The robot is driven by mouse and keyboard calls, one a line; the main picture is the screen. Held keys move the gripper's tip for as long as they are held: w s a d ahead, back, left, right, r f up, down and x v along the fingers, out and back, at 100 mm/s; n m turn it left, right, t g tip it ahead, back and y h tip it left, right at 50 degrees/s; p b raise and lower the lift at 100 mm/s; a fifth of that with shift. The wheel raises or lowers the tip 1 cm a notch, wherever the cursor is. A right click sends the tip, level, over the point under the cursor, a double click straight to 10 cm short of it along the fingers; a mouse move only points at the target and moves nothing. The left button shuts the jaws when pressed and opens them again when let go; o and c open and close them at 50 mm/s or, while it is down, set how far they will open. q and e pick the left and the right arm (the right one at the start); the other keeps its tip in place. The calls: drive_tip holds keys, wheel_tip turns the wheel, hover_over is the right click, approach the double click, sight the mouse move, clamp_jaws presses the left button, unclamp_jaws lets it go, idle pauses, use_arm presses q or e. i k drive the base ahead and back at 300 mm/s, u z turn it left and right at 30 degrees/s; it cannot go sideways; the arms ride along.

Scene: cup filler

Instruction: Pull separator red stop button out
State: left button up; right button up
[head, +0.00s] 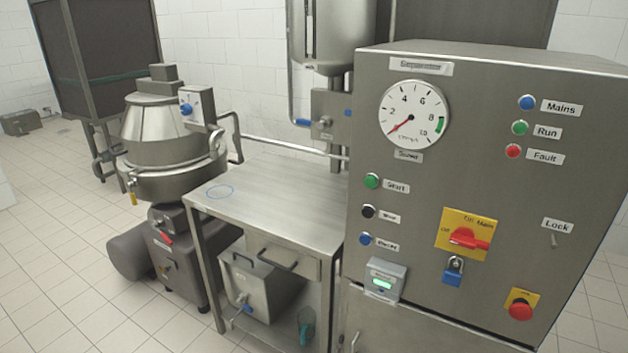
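The separator cabinet (460,100) fills the right side of the head view, with a plate reading "Separator" at its top. The red stop button (520,309) is a round mushroom head on a yellow plate at the cabinet's lower right. Whether it is pushed in or out cannot be told at this size. Neither of my grippers is in view.
The cabinet also carries a red main switch (466,238) with a blue padlock (453,271), a gauge (414,114) with its needle low, and a small lit display box (385,280). A steel table (280,200) stands to the left. Floor (60,270) is clear at far left.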

sight(519, 311)
drive_tip(key=z, duration=1.3)
drive_tip(key=k, duration=0.5)
drive_tip(key=u, duration=0.6)
drive_tip(key=i, duration=0.9)
drive_tip(key=z, duration=0.35)
